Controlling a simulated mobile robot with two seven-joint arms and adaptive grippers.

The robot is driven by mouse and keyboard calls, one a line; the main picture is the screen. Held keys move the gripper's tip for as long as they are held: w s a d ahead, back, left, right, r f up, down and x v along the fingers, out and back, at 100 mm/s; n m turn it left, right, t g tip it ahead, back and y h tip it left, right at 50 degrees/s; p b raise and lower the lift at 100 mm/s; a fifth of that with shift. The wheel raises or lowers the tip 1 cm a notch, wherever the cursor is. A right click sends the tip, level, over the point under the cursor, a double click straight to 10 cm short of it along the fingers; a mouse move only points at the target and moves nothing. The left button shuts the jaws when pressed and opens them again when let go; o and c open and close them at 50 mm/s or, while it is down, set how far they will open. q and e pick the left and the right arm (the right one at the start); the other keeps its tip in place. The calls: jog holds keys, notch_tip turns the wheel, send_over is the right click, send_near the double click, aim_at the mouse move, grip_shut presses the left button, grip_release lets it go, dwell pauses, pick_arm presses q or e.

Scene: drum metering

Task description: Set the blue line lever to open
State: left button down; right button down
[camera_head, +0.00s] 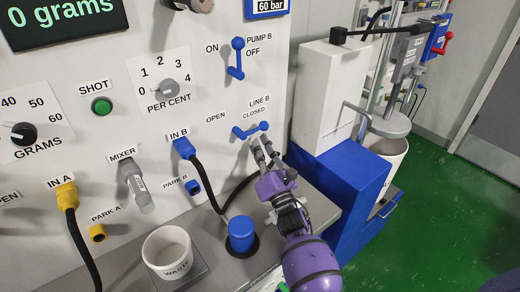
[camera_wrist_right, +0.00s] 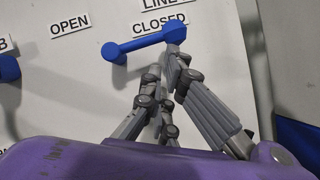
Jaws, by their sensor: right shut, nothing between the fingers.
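The blue line lever (camera_head: 250,130) is on the white panel below the LINE B and CLOSED labels. It lies nearly level, its right end slightly higher. The OPEN label (camera_head: 216,117) is to its upper left. In the right wrist view the lever (camera_wrist_right: 143,43) runs from below OPEN to the CLOSED label. My right gripper (camera_head: 262,147) is purple with grey fingers, shut and empty, just below the lever's right end. In the wrist view its fingertips (camera_wrist_right: 172,75) overlap that end; I cannot tell whether they touch. My left gripper is not in view.
The blue PUMP B lever (camera_head: 237,60) is above. A black hose runs from the blue IN B fitting (camera_head: 184,148). A white-and-blue machine (camera_head: 330,100) stands to the right.

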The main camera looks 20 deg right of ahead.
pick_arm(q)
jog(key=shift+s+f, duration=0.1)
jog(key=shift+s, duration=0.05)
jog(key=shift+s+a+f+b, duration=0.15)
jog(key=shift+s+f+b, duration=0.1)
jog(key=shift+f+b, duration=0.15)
pick_arm(e)
jog(key=shift+d+n+y, duration=0.2)
jog(key=shift+n+y, duration=0.2)
jog(key=shift+n, duration=0.2)
jog(key=shift+r, duration=0.1)
pick_arm(q)
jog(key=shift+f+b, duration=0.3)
jog(key=shift+b, duration=0.1)
pick_arm(e)
jog(key=shift+w+d+r+n+y, duration=0.15)
jog(key=shift+n+y, duration=0.25)
jog(key=shift+n, duration=0.2)
